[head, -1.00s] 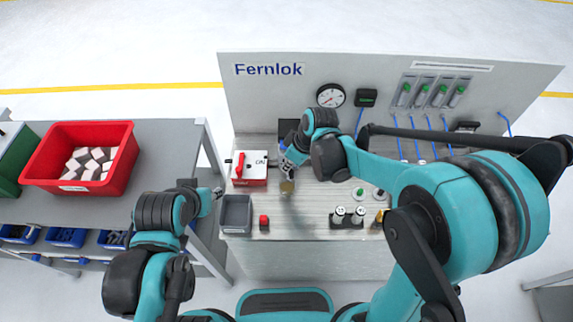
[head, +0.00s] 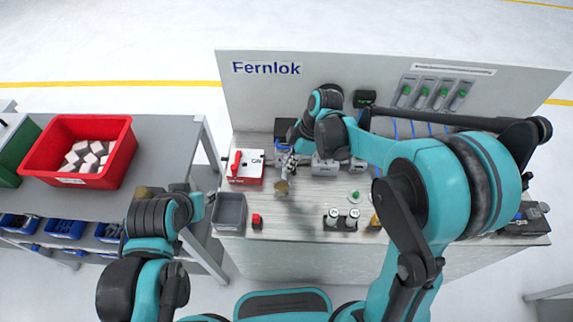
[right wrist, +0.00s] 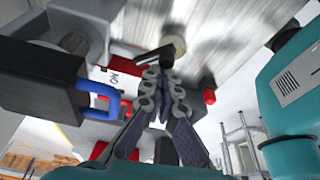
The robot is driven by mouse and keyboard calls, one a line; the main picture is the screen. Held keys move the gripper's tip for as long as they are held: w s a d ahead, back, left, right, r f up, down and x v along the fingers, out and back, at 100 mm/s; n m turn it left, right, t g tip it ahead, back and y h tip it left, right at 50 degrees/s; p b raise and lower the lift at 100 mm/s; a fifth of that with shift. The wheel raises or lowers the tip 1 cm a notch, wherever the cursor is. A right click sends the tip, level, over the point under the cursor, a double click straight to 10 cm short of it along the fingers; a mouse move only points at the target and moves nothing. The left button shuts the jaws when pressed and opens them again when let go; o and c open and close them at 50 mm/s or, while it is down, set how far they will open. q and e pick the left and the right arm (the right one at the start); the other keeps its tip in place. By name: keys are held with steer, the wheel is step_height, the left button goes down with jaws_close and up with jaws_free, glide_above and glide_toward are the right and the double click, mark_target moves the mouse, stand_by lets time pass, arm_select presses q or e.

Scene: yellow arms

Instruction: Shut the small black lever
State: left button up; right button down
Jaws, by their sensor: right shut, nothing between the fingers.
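A small black lever (right wrist: 150,53) shows in the right wrist view, beside a round tan part (right wrist: 176,45). This seems to be the small brass fitting (head: 281,188) on the bench in the head view, where I cannot make out the lever. My right gripper (right wrist: 160,72) is shut and empty, its fingertips close to the lever; I cannot tell if they touch. In the head view the right gripper (head: 287,172) points down just above the fitting. My left gripper (head: 208,198) is small and partly hidden beside the grey tray; its jaws are unclear.
A white and red switch box (head: 246,168) with a red handle stands left of the right gripper. A black block with a blue loop (right wrist: 103,100) is close to the gripper. A grey tray (head: 230,211), a red block (head: 257,221) and black-based cylinders (head: 340,219) stand near the front.

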steer(key=shift+w+d+n+g, duration=0.15)
steer(key=shift+d+n+g, duration=0.15)
steer(key=shift+n, duration=0.6)
steer(key=shift+w+d, duration=0.15)
steer(key=shift+d, duration=0.1)
steer(key=shift+w+d, duration=0.15)
steer(key=shift+w+a, duration=0.25)
steer(key=shift+a, duration=0.55)
